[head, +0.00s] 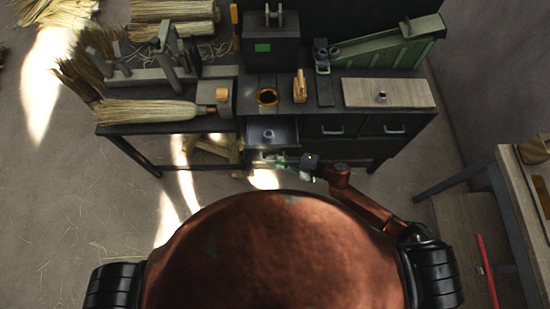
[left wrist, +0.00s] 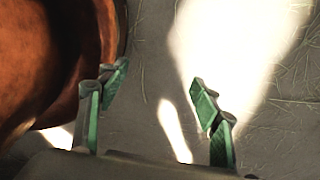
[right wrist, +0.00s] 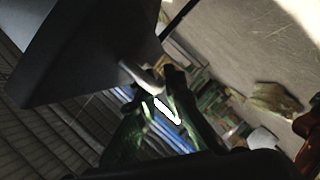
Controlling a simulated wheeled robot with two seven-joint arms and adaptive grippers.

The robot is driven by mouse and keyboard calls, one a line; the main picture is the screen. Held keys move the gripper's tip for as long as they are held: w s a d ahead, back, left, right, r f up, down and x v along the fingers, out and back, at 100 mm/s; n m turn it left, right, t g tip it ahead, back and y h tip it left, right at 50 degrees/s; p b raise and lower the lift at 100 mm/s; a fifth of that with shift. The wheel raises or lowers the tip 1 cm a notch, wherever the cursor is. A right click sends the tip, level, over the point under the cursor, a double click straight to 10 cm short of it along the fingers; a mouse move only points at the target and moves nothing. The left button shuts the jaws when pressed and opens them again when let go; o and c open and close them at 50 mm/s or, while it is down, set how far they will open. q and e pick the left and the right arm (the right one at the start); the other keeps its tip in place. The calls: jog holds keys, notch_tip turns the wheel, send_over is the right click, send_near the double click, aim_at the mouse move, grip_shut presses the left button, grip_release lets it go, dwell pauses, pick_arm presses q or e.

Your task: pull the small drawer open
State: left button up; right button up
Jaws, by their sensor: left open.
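The small drawer (head: 284,135) is at the left of the bench's drawer row in the head view. It appears to stand out from the bench, with its pale inside facing up and a small round metal-looking thing in it. In the right wrist view the drawer (right wrist: 85,50) is a large dark box with a pale handle (right wrist: 138,74). My right gripper (right wrist: 156,88) is at this handle, its fingers on either side. Shadow hides whether they press on it. The right gripper (head: 290,165) also shows just below the drawer front. My left gripper (left wrist: 163,90) is open and empty above the floor.
Two more drawers, a middle one (head: 332,130) and a right one (head: 394,129), appear shut. A broom (head: 150,110), a wooden block and a green metal device (head: 385,48) stand on the bench. Another table (head: 510,185) is at the right. The floor at left is open.

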jog(key=o, duration=0.3)
jog(key=shift+o, duration=0.4)
jog(key=shift+s+d+r, duration=0.1)
jog(key=shift+d, duration=0.3)
pick_arm(q)
jog(key=shift+w, duration=0.6)
pick_arm(e)
jog(key=v, duration=1.1)
